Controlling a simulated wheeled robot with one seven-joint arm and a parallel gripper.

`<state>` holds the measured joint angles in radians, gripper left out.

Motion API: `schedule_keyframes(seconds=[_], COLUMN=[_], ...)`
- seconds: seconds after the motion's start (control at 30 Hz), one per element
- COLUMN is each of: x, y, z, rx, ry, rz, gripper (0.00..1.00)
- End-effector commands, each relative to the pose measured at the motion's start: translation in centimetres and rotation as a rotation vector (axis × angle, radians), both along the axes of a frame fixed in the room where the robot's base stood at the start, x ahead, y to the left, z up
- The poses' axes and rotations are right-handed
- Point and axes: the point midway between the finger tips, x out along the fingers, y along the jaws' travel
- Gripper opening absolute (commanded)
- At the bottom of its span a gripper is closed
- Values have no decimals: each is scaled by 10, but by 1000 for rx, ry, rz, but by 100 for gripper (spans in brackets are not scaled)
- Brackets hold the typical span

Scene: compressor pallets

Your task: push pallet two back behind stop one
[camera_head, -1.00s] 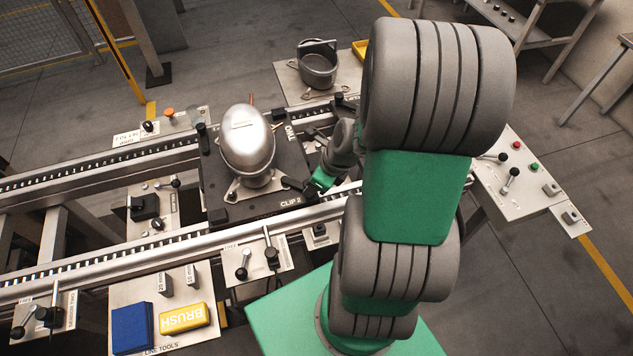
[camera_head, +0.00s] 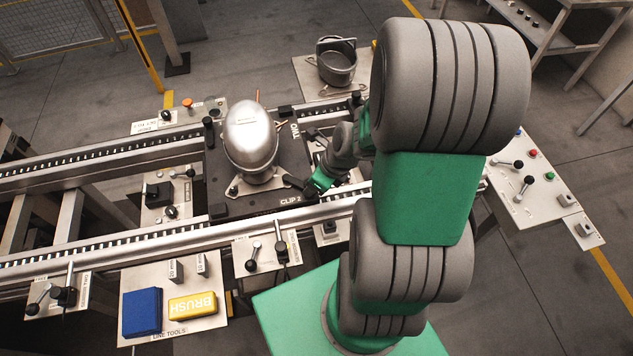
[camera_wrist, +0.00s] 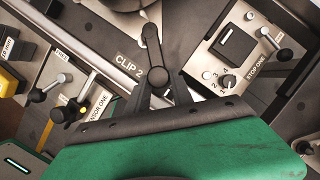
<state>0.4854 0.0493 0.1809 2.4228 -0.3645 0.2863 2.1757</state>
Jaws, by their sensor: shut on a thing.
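Pallet two is a black plate (camera_head: 290,163) across the two rails, carrying a silver domed compressor (camera_head: 250,140). The label CLIP 2 is on its near right corner. My gripper (camera_head: 303,188) is at that corner. In the wrist view my gripper (camera_wrist: 157,92) is shut on the dark clip lever (camera_wrist: 152,50), beside the CLIP 2 label. The stop one panel (camera_wrist: 205,82), with a black block, a dial and a small lever, is on the right in the wrist view, beside the pallet. In the head view my arm hides part of the area right of the pallet.
A panel with two levers (camera_head: 240,242) is fixed along the near rail (camera_head: 120,250). A tool board (camera_head: 135,275) with a blue block and yellow brush is at front left. Another panel (camera_head: 150,212) sits between the rails, left of the pallet. The rails further left are clear.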

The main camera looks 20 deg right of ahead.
Motion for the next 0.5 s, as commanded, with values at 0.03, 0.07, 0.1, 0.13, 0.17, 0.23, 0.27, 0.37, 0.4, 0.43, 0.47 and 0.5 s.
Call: schedule_keyframes(seconds=[0.03,0.07,0.1,0.13,0.17,0.23,0.27,0.37,0.4,0.43,0.47,0.5], x=[1,1,1,1,1,1,1,1,1,1,1,1], y=[0,0,0,0,0,0,0,0,0,0,0,0], z=[1,1,1,1,1,1,1,1,1,1,1,0], rx=[0,0,0,0,0,0,0,-1,-1,0,0,0], ry=[-4,-4,-4,-4,-4,-4,-4,-3,-3,-2,-1,-1], rz=[1,1,1,1,1,0,0,0,0,0,0,0], gripper=[0,0,0,0,0,30,32,40,44,46,49,52])
